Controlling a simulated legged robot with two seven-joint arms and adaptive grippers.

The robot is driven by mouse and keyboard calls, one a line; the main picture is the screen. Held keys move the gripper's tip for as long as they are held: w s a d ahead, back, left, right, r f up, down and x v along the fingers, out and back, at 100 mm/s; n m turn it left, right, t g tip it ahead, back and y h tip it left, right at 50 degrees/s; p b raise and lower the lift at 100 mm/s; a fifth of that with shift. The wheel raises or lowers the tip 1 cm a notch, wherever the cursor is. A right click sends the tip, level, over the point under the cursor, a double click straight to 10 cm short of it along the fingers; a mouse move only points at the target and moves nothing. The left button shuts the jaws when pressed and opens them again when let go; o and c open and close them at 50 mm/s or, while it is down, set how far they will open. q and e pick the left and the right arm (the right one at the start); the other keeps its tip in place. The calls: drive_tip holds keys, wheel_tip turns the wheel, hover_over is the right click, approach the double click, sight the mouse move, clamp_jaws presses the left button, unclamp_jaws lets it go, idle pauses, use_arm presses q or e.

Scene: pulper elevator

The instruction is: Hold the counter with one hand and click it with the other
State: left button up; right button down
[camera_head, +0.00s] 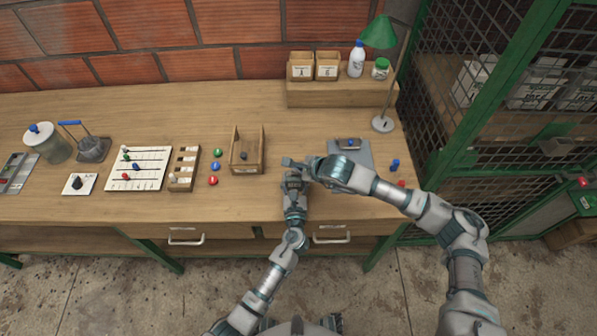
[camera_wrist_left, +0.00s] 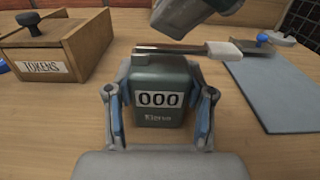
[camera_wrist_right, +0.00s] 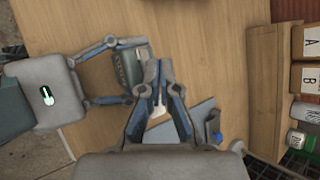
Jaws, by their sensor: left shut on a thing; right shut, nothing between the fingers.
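The counter (camera_wrist_left: 160,90) is a dark grey-green box reading 000 in the left wrist view, with a thin bar and a white-tipped lever (camera_wrist_left: 222,49) on top. My left gripper (camera_wrist_left: 160,105) is shut on its two sides. The counter (camera_wrist_right: 130,66) also shows in the right wrist view, held by my left gripper (camera_wrist_right: 128,72). My right gripper (camera_wrist_right: 158,66) is shut and empty, just beside the counter and over its lever; I cannot tell whether they touch. In the head view, the left gripper (camera_head: 294,168) and right gripper (camera_head: 312,167) meet and largely hide the counter.
A grey-blue board (camera_head: 363,153) lies right of the grippers. A wooden token box (camera_head: 247,160) stands to the left, beside coloured tokens (camera_head: 214,166) and a peg board (camera_head: 150,155). A shelf with boxes and a lamp (camera_head: 382,80) is behind. A green mesh cage (camera_head: 450,120) borders the right.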

drive_tip(key=shift+f, duration=0.65)
idle(0.8)
drive_tip(key=shift+r, duration=1.05)
wheel_tip(320, 180, up, 5)
drive_tip(key=shift+a+r, duration=0.1)
drive_tip(key=shift+a, duration=0.05)
idle(0.4)
use_arm(q)
drive_tip(key=o, duration=1.3)
